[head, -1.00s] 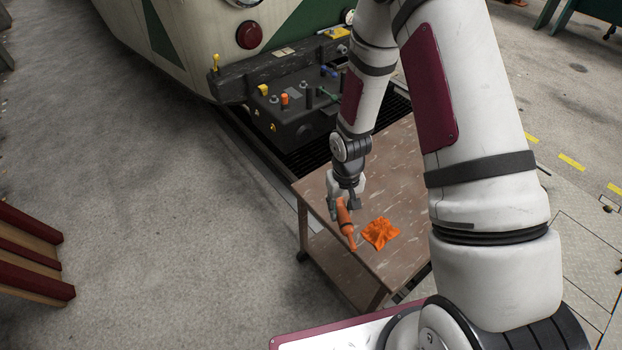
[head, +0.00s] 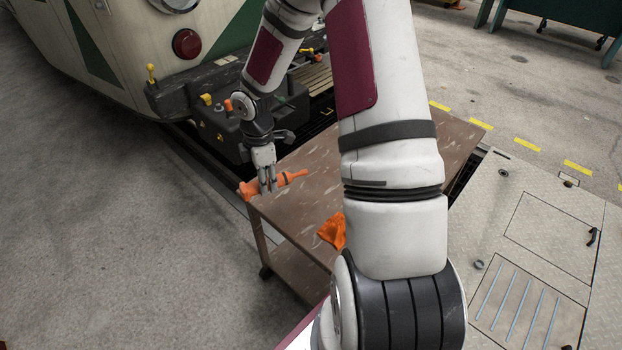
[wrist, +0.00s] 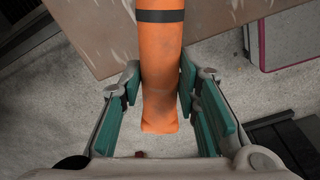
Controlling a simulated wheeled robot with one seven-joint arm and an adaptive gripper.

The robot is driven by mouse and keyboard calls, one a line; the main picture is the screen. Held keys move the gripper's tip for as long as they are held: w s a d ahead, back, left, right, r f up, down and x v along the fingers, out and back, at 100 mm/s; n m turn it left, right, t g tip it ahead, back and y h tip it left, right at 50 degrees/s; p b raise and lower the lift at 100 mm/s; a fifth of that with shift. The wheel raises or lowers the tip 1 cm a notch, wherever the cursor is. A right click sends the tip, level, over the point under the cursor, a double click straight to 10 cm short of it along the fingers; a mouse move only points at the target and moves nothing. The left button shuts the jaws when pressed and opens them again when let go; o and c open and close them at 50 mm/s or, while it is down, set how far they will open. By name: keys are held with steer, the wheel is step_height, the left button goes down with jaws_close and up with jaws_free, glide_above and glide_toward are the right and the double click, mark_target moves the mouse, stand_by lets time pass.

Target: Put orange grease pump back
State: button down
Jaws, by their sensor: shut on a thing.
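The orange grease pump (head: 290,179) is a long tube with a dark band and a narrower end. In the head view it lies roughly level at the left corner of the brown table (head: 300,213), its thick end jutting past the edge. My gripper (head: 268,187) is shut on it near that thick end. In the wrist view the pump (wrist: 160,75) runs between the teal pads of my gripper (wrist: 160,98), with floor below its near end. I cannot tell whether the pump touches the tabletop.
A crumpled orange cloth (head: 331,231) lies on the table, partly behind my arm. Behind the table stands the tram front with a dark coupler block (head: 232,132) bearing coloured knobs, and a red lamp (head: 187,43). Open floor (head: 100,230) lies to the left.

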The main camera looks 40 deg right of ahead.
mark_target(291, 195)
steer(key=d+n+b, duration=0.3)
steer(key=d+n, duration=0.1)
steer(key=d, duration=0.4)
steer(key=shift+r+n, duration=0.3)
steer(key=shift+r, duration=0.1)
step_height(291, 195, down, 10)
steer(key=b, duration=0.3)
steer(key=shift+r, duration=0.15)
steer(key=c, duration=1.2)
jaws_free()
steer(key=shift+d+f+b, duration=0.1)
steer(key=shift+f+b, duration=0.15)
steer(key=shift+b, duration=0.45)
